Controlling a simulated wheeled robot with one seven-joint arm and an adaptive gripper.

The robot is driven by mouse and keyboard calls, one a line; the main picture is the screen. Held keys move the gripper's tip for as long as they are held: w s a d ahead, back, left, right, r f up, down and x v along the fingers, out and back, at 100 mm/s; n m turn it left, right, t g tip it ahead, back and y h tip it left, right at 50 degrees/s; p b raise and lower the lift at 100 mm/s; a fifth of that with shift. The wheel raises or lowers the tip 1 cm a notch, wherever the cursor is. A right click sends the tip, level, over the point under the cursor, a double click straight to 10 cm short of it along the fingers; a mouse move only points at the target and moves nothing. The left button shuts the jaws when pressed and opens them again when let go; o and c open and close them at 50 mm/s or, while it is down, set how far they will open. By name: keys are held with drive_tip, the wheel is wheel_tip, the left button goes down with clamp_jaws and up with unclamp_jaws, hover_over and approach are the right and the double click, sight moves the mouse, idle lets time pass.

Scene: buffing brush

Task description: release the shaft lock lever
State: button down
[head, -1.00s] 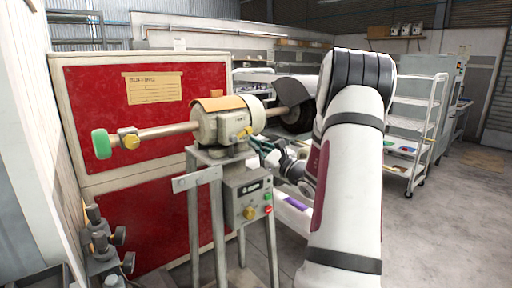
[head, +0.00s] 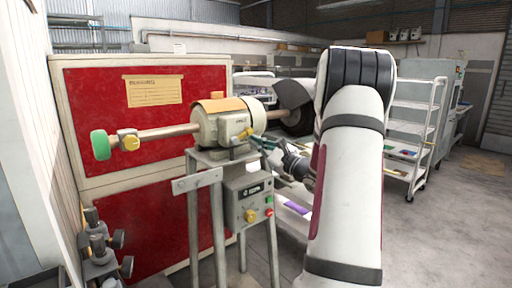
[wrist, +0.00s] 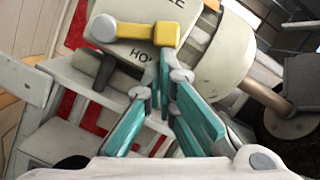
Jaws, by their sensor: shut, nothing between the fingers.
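The buffing machine's cream motor housing (head: 225,126) stands on a metal stand, with a shaft running out to both sides. The yellow shaft lock lever (head: 243,134) is on the housing's front. In the wrist view the lever (wrist: 145,31) lies crosswise, with a yellow block at right and a rounded pale knob at left. Partly hidden lettering shows on the housing below it. My gripper (wrist: 163,70) has its teal fingers together, empty, just below the lever, in front of the housing. In the head view my gripper (head: 262,143) is close to the lever; I cannot tell if it touches.
A control box (head: 248,198) with a red button, a green button and a yellow knob hangs under the motor. A green buffing wheel (head: 100,145) is on the left shaft end, near a red panel (head: 150,220). A white shelf cart (head: 415,120) stands right; floor there is open.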

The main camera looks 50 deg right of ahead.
sight(252, 131)
drive_tip(key=r+n+b, duration=0.1)
drive_tip(key=n+b, duration=0.1)
drive_tip(key=r+n+y+b, duration=0.1)
drive_tip(key=n+b, duration=0.2)
drive_tip(key=r+n+g+y+b, duration=0.1)
drive_tip(key=r+n+b, duration=0.1)
drive_tip(key=n, duration=0.1)
drive_tip(key=shift+w+a, duration=0.1)
drive_tip(key=shift+a, duration=0.15)
drive_tip(key=r+n+b, duration=0.1)
drive_tip(key=n+b, duration=0.1)
drive_tip(key=a+n+b, duration=0.1)
drive_tip(key=n+b, duration=0.1)
drive_tip(key=a+r+n+g+b, duration=0.1)
drive_tip(key=n+b, duration=0.1)
drive_tip(key=shift+w+r, duration=0.15)
drive_tip(key=shift+r, duration=0.2)
drive_tip(key=shift+d+y, duration=0.15)
drive_tip(key=shift+y, duration=0.25)
